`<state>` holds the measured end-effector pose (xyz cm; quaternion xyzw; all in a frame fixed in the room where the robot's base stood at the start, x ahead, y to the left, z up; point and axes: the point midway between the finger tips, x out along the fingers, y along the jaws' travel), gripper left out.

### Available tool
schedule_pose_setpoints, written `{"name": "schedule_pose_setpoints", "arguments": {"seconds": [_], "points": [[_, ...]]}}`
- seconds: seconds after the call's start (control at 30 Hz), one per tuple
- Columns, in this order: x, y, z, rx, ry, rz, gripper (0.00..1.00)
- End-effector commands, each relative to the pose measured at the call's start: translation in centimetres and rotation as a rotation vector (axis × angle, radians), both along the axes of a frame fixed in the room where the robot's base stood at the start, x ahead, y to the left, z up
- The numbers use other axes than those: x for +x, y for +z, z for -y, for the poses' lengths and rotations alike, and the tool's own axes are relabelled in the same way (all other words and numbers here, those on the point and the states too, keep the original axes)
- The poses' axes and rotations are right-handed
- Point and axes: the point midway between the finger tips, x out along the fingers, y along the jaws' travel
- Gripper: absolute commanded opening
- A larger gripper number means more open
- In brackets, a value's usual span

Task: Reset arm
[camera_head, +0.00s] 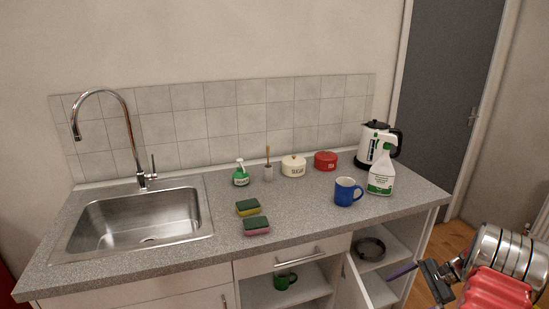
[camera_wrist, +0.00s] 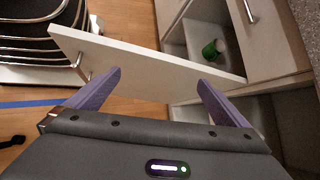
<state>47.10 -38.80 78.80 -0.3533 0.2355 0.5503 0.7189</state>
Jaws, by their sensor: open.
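My gripper (camera_head: 402,271) is at the lower right in the head view, in front of the open cupboard and below the counter top. In the wrist view its two purple fingers (camera_wrist: 159,77) are spread wide with nothing held between them. An open white cabinet door (camera_wrist: 150,62) lies beyond the fingertips. The fingertips overlap the door's edge in the picture; I cannot tell whether they touch it. The door also shows edge-on in the head view (camera_head: 354,286).
The grey counter (camera_head: 310,220) carries a sink (camera_head: 135,225), two sponges (camera_head: 252,216), a blue mug (camera_head: 347,191), a spray bottle (camera_head: 382,172) and a kettle (camera_head: 373,145). A green mug (camera_wrist: 212,49) stands inside the cupboard. A black wire rack (camera_wrist: 40,40) shows at left in the wrist view.

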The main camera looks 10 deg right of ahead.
Motion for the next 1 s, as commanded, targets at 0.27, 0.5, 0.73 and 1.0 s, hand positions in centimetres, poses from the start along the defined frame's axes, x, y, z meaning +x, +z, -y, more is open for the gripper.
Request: {"name": "schedule_pose_setpoints", "arguments": {"seconds": [0.27,0.5,0.73,1.0], "points": [[1.8,5.8,-4.3,-0.118,0.141,0.025,1.00],[2.5,10.2,-8.2,-0.214,0.260,0.052,1.00],[2.5,14.1,-12.2,-0.307,0.374,0.085,1.00],[1.7,18.2,-16.8,-0.415,0.506,0.130,1.00]]}}
